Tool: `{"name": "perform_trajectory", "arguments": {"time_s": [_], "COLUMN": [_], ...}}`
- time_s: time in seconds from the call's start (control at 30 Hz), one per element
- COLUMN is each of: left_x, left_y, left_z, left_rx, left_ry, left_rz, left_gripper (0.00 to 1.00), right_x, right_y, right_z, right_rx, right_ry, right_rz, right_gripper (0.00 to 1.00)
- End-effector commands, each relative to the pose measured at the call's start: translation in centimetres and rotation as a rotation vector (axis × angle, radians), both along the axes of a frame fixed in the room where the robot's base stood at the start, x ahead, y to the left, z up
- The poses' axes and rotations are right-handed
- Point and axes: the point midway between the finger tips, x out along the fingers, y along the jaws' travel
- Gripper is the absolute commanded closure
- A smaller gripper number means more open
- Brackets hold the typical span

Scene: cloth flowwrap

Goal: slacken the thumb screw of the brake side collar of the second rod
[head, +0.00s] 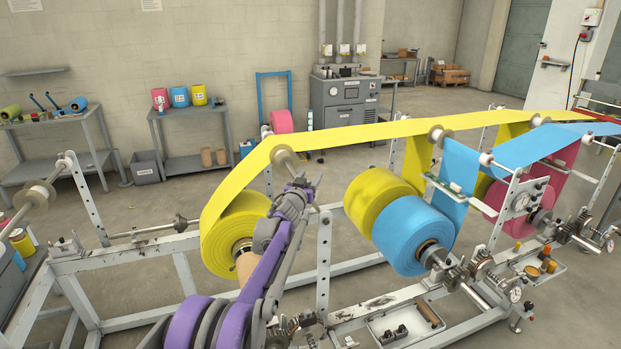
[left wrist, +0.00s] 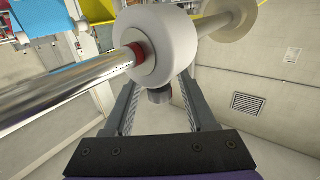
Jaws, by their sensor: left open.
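In the left wrist view a bright metal rod (left wrist: 80,83) runs through a thick white collar (left wrist: 172,42), with a red ring (left wrist: 139,55) at the collar's near side. A dark, short thumb screw (left wrist: 159,96) points down from the collar. My left gripper (left wrist: 158,88) is open below the collar; its fingers stand on either side of the screw, with gaps visible. In the head view my left gripper (head: 300,190) is raised near the end of the roller (head: 286,158) under the yellow web; the collar and screw cannot be made out there. My right gripper is not in view.
A yellow web (head: 350,134) runs from the yellow roll (head: 232,232) over the frame. An upright post (head: 323,265) stands just right of my left arm. Yellow and blue rolls (head: 412,232) lie further right. A pale flange disc (left wrist: 226,20) sits on the rod past the collar.

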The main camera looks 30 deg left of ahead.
Motion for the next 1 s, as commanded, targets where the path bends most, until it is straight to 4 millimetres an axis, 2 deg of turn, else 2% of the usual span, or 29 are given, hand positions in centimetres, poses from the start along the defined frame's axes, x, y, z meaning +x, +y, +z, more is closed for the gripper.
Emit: {"name": "perform_trajectory", "arguments": {"time_s": [0.3, 0.5, 0.7, 1.0], "left_x": [-5.6, -8.5, -9.7, -9.8], "left_y": [-1.2, -1.9, -2.2, -2.2], "left_z": [-0.4, -0.3, -0.1, -0.1], "left_rx": [0.001, 0.000, 0.000, -0.001], "left_ry": [0.002, 0.001, 0.000, 0.000], "left_rz": [0.000, 0.001, 0.001, 0.001], "left_gripper": [0.44, 0.44, 0.44, 0.44], "right_x": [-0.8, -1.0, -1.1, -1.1], "right_y": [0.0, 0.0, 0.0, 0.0], "right_z": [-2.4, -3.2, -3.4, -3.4], "right_rx": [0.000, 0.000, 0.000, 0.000], "right_ry": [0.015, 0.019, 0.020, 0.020], "right_rz": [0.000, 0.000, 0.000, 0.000], "right_gripper": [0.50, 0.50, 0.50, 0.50]}}
